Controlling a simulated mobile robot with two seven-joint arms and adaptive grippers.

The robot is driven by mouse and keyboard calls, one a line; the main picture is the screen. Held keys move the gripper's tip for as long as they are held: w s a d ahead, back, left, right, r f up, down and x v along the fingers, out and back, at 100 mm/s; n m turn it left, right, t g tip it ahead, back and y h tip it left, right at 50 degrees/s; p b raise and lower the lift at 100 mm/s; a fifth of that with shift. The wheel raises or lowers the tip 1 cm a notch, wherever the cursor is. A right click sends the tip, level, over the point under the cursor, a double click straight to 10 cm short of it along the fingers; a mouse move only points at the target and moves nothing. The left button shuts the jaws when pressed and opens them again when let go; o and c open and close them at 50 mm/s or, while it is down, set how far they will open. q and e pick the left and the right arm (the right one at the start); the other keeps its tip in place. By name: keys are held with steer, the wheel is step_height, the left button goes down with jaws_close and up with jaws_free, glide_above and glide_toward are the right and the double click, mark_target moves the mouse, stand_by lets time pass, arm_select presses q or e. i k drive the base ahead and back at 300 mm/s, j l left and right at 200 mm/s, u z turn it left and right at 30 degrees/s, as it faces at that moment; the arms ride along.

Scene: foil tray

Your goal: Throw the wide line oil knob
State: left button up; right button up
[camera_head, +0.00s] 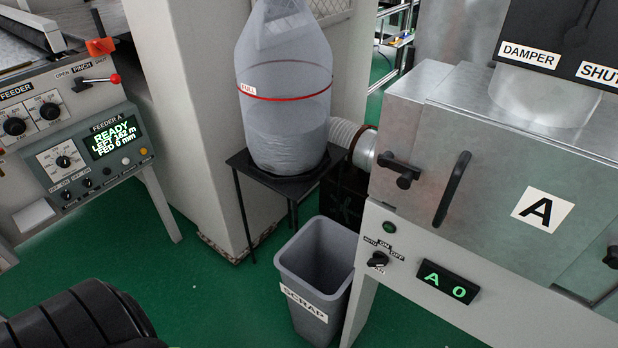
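A small black rotary knob (377,261) sits on the front of the machine marked A at the right. Position words around it seem to read AUTO, ON and OFF. The label below it is too small to read surely, so I cannot tell if it is the wide line oil knob. A round green button or lamp (389,227) is above it, and a dark display (448,283) reading A 0 is to its right. Neither of my grippers is in view.
A grey SCRAP bin (318,278) stands left of the machine. A translucent bag (287,100) rests on a black stand (240,165). A feeder panel (75,160) with several knobs and a READY display is at left. Green floor (205,285) is open between.

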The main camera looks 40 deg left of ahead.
mark_target(87, 183)
steer(key=u, duration=2.4)
steer(key=i+u, duration=0.15)
steer(key=i, duration=0.25)
